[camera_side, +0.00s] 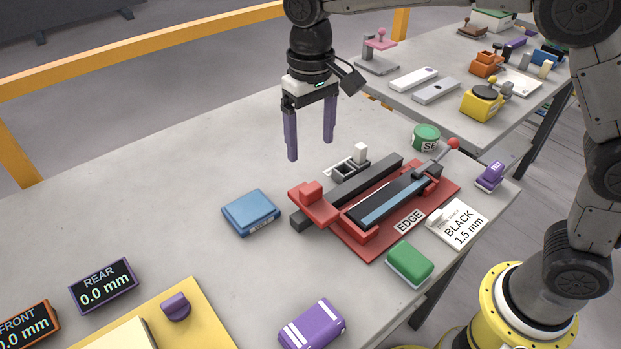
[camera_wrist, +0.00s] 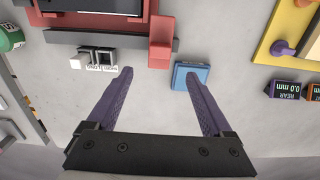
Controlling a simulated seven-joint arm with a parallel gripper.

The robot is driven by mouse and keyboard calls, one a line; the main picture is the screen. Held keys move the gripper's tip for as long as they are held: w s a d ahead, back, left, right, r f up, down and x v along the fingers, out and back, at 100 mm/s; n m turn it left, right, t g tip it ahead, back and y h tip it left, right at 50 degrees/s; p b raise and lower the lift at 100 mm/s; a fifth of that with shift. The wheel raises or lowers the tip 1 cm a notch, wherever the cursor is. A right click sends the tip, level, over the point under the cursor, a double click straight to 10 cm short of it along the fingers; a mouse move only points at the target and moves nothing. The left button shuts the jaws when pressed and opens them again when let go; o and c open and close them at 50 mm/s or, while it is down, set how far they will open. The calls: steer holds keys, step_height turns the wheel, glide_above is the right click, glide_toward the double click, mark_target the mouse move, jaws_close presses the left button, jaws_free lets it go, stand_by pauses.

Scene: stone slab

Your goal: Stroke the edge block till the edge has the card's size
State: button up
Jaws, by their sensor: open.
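My gripper (camera_side: 310,132) has two purple fingers, spread apart and empty, above the slab behind the red fixture. The red fixture (camera_side: 368,248), labelled EDGE, holds a long dark bar with a blue-grey strip (camera_side: 385,207). The card (camera_side: 459,226) reads BLACK 1.5 mm and lies right of it. A blue block (camera_side: 250,212), its label unreadable, sits left of the fixture; it also shows in the wrist view (camera_wrist: 191,76). I cannot tell which block is the edge block.
Displays REAR (camera_side: 103,285) and FRONT (camera_side: 27,325) both read 0.0 mm. A green block (camera_side: 409,264), purple striped block (camera_side: 312,325), small purple block (camera_side: 490,177) and green tin (camera_side: 425,137) surround the fixture. A white-knobbed black holder (camera_side: 350,166) stands behind.

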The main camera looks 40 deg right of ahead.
mark_target(311, 188)
step_height(311, 188, down, 12)
steer(key=shift+f, duration=0.15)
stand_by(0.4)
jaws_close()
stand_by(0.4)
